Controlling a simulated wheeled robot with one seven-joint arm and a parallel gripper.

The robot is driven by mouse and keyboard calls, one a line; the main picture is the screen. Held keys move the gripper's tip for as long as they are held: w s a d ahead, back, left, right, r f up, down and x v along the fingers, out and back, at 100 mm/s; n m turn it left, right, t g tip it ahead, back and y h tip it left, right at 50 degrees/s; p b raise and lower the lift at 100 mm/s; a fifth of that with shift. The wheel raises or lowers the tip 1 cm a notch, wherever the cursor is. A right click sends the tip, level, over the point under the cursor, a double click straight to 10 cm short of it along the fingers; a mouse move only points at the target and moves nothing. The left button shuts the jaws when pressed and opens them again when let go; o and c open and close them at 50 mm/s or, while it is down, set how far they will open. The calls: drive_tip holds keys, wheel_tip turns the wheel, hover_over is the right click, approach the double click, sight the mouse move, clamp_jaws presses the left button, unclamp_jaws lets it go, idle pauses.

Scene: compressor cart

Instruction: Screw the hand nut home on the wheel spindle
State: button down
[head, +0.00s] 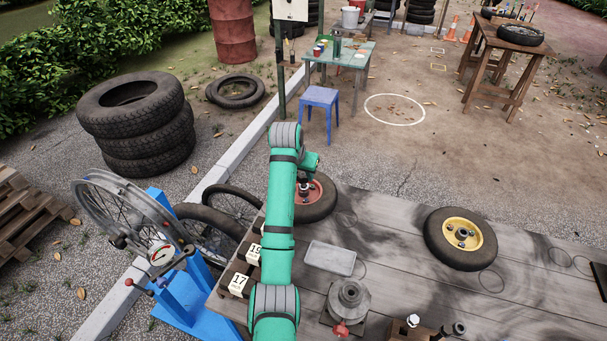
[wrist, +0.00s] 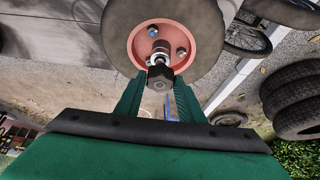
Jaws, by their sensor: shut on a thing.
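The wheel with the red hub (head: 322,190) lies at the left end of the grey workbench, partly hidden behind my arm; its red hub (wrist: 143,35) also shows in the wrist view. The wheel spindle (wrist: 158,46) stands out from the middle of the hub. The dark hand nut (wrist: 160,76) is in line with the spindle, at its near end; I cannot tell how far it is threaded on. My gripper (wrist: 160,82) is shut on the hand nut, one green finger on each side. In the head view my gripper (head: 308,168) is just over the hub.
On the workbench (head: 400,262) are a grey tray (head: 330,258), a grey stepped metal piece with a red knob (head: 349,298) and a yellow-hubbed wheel (head: 460,238). A blue wheel stand (head: 185,285) stands at the left. The bench between the two wheels is clear.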

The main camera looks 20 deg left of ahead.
sight(302, 180)
drive_tip(key=shift+w+d, duration=0.1)
drive_tip(key=shift+d, duration=0.05)
idle(0.8)
drive_tip(key=shift+f, duration=1.45)
drive_tip(key=shift+m+h, duration=0.4)
drive_tip(key=shift+m, duration=0.3)
drive_tip(key=shift+f+m, duration=0.1)
drive_tip(key=shift+m, duration=0.4)
drive_tip(key=shift+m+h, duration=0.7)
drive_tip(key=shift+m, duration=0.4)
drive_tip(key=shift+a, duration=0.2)
